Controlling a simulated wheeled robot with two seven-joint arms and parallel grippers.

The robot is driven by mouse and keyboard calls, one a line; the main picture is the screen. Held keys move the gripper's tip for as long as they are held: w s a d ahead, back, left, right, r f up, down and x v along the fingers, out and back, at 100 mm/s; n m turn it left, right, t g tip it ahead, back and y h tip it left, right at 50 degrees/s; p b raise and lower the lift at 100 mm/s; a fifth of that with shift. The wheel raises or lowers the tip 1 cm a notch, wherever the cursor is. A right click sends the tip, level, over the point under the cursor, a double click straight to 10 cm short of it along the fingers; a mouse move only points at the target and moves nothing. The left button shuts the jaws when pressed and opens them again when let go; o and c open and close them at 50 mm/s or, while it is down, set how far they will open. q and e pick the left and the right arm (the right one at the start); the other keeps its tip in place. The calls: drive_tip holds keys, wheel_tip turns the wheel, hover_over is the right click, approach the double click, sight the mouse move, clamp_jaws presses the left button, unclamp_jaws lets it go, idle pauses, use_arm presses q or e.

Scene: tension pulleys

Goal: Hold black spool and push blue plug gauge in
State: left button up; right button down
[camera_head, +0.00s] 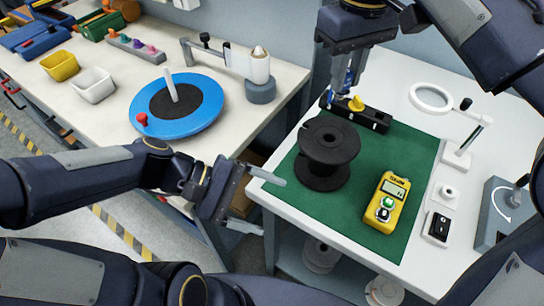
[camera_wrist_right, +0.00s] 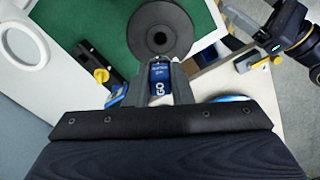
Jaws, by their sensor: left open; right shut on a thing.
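The black spool (camera_head: 320,176) stands upright on the green mat, its round top hole facing up; it also shows in the right wrist view (camera_wrist_right: 140,30). My right gripper (camera_head: 347,88) is shut on the blue plug gauge (camera_wrist_right: 160,80), marked "GO", behind the spool in the head view. The gauge's lower end is hard to make out, and the spool's hole shows uncovered in the wrist view. My left gripper (camera_head: 256,202) is open and empty at the table's left front edge, its fingers apart. One fingertip is close to the spool's left side; I cannot tell whether they touch.
A black block with a yellow knob (camera_head: 356,104) lies behind the spool. A yellow meter (camera_head: 386,203) lies to its right on the green mat (camera_head: 341,227). A magnifier stand (camera_head: 456,157) and a black switch (camera_head: 438,227) are further right. A blue disc (camera_head: 202,117) is on the other table.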

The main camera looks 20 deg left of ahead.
sight(326, 151)
use_arm(q)
drive_tip(key=w+n+h, duration=0.1)
drive_tip(key=n, duration=0.1)
drive_tip(key=w+n+t+h, duration=0.1)
drive_tip(key=w+n, duration=0.1)
drive_tip(key=w+d+n+h, duration=0.1)
drive_tip(key=shift+w+r+n+t, duration=0.25)
drive_tip(key=shift+w+n+t, duration=0.05)
drive_tip(key=shift+n+t, duration=0.1)
drive_tip(key=w+n+t, duration=0.1)
drive_tip(key=n, duration=0.1)
drive_tip(key=w+a+n+t, duration=0.1)
drive_tip(key=w+n, duration=0.1)
drive_tip(key=w+f+n+t, duration=0.1)
drive_tip(key=w+n+t, duration=0.1)
drive_tip(key=shift+w+a+n+h, duration=0.25)
drive_tip(key=shift+n+h, duration=0.15)
drive_tip(key=shift+w+d+t, duration=0.1)
drive_tip(key=shift+w+t, duration=0.1)
drive_tip(key=shift+t, duration=0.1)
drive_tip(key=x, duration=1.1)
drive_tip(key=shift+w+d, duration=0.1)
drive_tip(key=shift+d, duration=0.15)
drive_tip(key=c, duration=1.2)
